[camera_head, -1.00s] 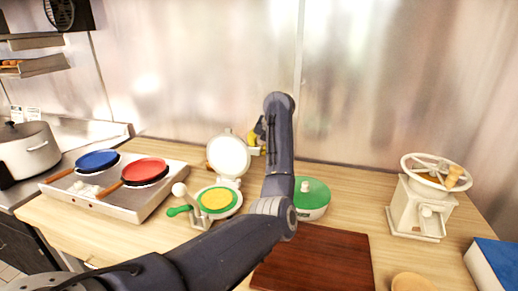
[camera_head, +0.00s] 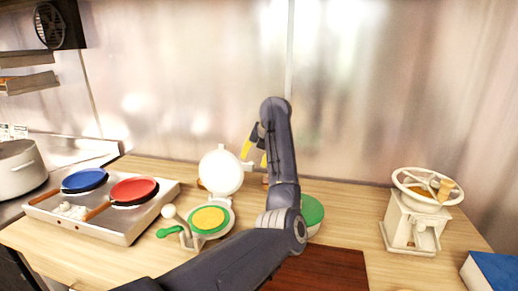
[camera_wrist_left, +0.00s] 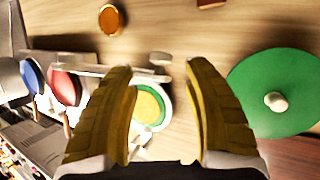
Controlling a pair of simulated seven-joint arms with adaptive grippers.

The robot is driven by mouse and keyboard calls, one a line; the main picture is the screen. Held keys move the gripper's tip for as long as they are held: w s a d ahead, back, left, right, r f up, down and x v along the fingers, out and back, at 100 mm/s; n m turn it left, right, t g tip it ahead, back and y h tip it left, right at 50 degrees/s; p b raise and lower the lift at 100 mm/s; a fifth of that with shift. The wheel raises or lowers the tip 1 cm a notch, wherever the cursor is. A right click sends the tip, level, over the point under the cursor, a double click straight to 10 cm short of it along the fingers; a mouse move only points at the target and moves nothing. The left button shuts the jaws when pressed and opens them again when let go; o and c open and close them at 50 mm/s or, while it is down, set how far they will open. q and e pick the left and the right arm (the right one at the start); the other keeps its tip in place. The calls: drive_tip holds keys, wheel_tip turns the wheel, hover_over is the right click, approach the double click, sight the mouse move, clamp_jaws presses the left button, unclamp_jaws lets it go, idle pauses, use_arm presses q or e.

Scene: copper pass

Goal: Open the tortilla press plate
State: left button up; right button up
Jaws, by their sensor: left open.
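The tortilla press stands on the wooden counter with its white round plate (camera_head: 221,172) raised upright behind its base. The green-rimmed lower plate (camera_head: 209,235) lies open and holds a yellow disc (camera_head: 209,217). A lever with a green grip (camera_head: 169,232) is at the front left. My left gripper (camera_head: 256,154) is open, right of the raised plate and partly hidden by my arm. In the left wrist view its yellow fingers (camera_wrist_left: 162,78) are apart, with the yellow disc (camera_wrist_left: 147,105) seen between and below them. The raised plate is hard to make out there. My right gripper is out of view.
A green-lidded container (camera_head: 312,212) stands just right of my arm, near a dark red board (camera_head: 322,270). A griddle with blue (camera_head: 84,179) and red pans (camera_head: 134,189) is left. A white mill (camera_head: 412,225) stands right. The counter between has free room.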

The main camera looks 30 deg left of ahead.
use_arm(q)
drive_tip(key=v, duration=0.6)
drive_tip(key=shift+r, duration=0.2)
